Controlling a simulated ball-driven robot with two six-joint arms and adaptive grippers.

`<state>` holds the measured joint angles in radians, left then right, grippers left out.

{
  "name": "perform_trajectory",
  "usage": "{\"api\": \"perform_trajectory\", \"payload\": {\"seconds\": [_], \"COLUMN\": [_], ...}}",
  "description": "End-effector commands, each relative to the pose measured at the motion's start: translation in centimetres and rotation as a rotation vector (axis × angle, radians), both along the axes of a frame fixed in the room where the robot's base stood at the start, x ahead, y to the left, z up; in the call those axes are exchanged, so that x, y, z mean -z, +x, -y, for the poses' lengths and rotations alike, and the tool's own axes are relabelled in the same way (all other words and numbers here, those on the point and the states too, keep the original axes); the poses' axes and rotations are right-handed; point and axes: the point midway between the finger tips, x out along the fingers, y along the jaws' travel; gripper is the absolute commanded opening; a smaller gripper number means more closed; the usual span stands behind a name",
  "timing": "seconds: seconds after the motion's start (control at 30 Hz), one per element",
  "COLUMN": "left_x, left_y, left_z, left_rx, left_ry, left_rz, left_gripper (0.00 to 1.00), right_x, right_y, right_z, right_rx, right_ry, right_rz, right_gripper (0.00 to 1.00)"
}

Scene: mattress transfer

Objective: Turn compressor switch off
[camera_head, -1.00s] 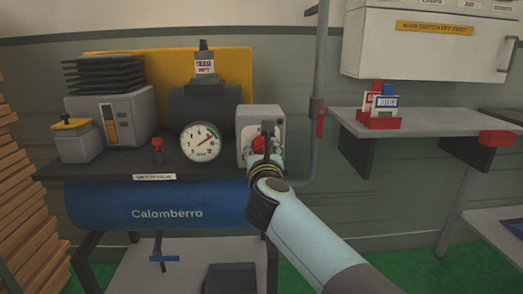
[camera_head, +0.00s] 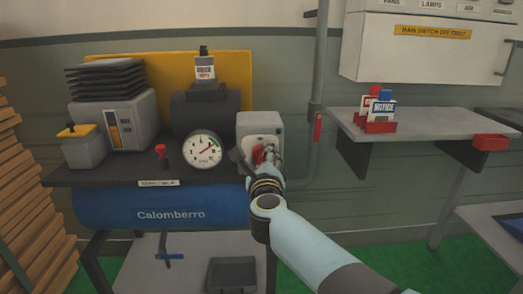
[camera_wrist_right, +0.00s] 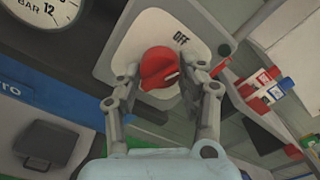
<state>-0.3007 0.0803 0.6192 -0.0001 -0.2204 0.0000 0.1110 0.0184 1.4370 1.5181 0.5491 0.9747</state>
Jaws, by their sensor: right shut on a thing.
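The compressor switch is a red rotary knob (camera_head: 259,153) on a grey box (camera_head: 259,124) at the right end of the compressor's dark shelf. In the right wrist view the red knob (camera_wrist_right: 158,68) sits on a pale plate (camera_wrist_right: 130,38) marked OFF. My right gripper (camera_wrist_right: 160,78) has one finger on each side of the knob and is shut on it. In the head view the right gripper (camera_head: 262,160) is turned, with its fingers to the left and right of the knob, partly hiding it. My left gripper is not in view.
The blue Calomberro tank (camera_head: 150,208) lies under the shelf. A round pressure gauge (camera_head: 203,149) is just left of the switch box.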

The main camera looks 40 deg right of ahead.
Motion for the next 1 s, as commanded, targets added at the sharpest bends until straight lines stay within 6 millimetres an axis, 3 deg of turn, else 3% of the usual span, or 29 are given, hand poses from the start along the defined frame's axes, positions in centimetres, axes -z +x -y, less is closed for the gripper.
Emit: {"api": "perform_trajectory", "payload": {"seconds": [0.4, 1.0], "left_x": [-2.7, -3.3], "left_y": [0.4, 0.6], "left_z": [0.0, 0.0], "left_rx": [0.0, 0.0], "left_ry": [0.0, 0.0], "left_rz": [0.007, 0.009], "left_gripper": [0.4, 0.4], "right_x": [-0.3, -0.1], "right_y": [0.0, 0.0], "right_z": [0.0, 0.0], "right_rx": [-0.001, -0.001], "right_ry": [-0.246, -0.329], "right_rz": [-0.15, -0.199], "right_gripper": [0.08, 0.08]}}
